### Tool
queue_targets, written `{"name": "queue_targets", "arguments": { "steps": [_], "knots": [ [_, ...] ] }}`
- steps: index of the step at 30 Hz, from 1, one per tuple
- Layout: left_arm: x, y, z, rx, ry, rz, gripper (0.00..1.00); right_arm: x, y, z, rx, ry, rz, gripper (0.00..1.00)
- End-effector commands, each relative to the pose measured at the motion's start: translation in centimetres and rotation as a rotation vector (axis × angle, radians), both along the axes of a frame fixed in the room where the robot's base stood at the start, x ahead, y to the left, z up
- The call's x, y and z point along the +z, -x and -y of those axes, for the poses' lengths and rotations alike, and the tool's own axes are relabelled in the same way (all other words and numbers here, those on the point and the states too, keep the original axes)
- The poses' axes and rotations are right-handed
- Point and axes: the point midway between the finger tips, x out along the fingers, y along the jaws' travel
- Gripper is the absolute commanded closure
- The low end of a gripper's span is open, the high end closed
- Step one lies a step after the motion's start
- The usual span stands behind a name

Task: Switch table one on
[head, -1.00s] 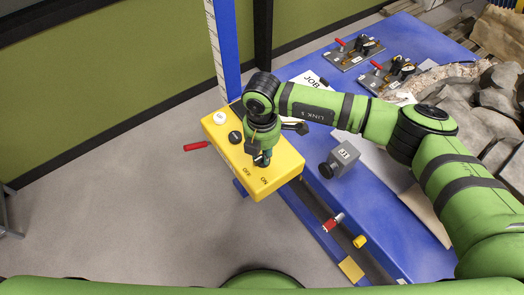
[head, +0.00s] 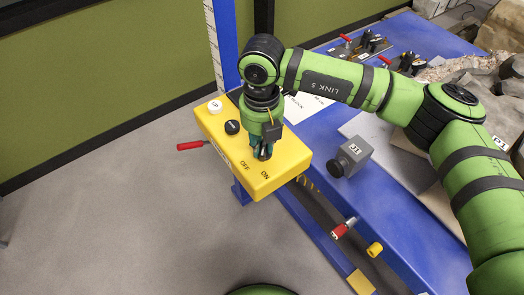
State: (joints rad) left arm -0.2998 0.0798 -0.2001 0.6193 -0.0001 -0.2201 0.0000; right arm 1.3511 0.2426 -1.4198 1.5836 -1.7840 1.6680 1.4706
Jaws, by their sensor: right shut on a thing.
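A yellow control box (head: 225,158) stands at the near left end of a blue table (head: 385,205). Its top carries the words OFF and ON, a white button (head: 215,106) and a black knob (head: 232,127). My right gripper (head: 262,153) points down onto the box top, just behind the OFF and ON words. It is shut on a switch handle there, which its fingers mostly hide, so the handle's setting cannot be told. My left gripper is not in view.
A red handle (head: 192,145) sticks out from the box's left side. A grey block (head: 350,157), a red-and-white part (head: 344,228) and a yellow knob (head: 375,249) are to the right. Rocks (head: 500,95) lie beyond my right arm. The floor at left is clear.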

Motion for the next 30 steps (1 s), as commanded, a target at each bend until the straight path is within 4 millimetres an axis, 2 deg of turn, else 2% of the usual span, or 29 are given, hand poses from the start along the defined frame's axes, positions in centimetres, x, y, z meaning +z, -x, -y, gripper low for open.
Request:
{"name": "queue_targets", "arguments": {
  "steps": [1,3,12,30],
  "knots": [
    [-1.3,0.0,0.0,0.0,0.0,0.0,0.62,-0.6,0.0,0.0,0.038,0.0,0.001,1.0],
    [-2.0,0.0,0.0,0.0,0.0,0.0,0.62,-0.6,0.0,0.0,0.088,0.0,0.001,1.0],
    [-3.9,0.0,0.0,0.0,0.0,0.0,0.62,-0.3,0.2,0.0,0.231,0.001,-0.001,1.0],
    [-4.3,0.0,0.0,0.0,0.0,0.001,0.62,0.0,0.2,0.0,0.28,0.001,-0.002,1.0]
  ]
}}
